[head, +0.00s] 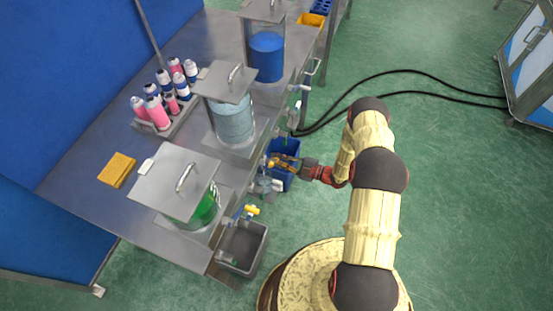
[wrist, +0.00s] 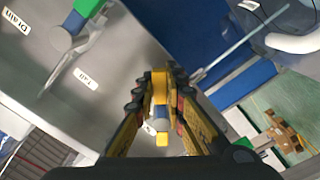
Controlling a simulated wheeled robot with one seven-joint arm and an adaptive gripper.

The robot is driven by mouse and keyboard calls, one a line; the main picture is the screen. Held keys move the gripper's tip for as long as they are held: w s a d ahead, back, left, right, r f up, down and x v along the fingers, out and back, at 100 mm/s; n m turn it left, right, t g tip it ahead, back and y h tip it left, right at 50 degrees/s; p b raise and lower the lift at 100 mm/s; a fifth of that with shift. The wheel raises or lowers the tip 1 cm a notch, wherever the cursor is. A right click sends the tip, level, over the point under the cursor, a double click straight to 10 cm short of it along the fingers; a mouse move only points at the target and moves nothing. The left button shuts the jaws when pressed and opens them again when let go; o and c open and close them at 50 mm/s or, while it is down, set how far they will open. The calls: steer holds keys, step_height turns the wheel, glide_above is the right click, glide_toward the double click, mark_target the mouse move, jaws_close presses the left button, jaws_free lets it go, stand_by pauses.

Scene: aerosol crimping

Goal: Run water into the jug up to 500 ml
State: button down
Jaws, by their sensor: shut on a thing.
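My gripper (head: 287,163) is at the bench's front edge, below the middle tank (head: 233,122) of pale blue liquid. In the wrist view my gripper (wrist: 160,110) has its fingers closed around a yellow tap handle (wrist: 160,88), with a small white and blue part beyond it. A clear vessel that looks like the jug (head: 263,186) sits low by the bench front, just left of my gripper. Its marks and liquid level are too small to read. A pale curved rim (wrist: 290,42) shows at the upper right of the wrist view; I cannot tell if it is the jug.
A blue bin (head: 285,152) stands under my gripper, and a grey bin (head: 243,246) stands nearer. Green (head: 206,207) and dark blue (head: 266,57) tanks flank the middle one. "Drain" (wrist: 15,20) and "Fill" (wrist: 85,79) labels show in the wrist view. Black hoses (head: 400,90) cross the floor.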

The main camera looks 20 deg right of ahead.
steer(key=c, duration=1.9)
jaws_free()
steer(key=shift+o, duration=0.4)
steer(key=shift+d, duration=0.1)
steer(key=v, duration=1.2)
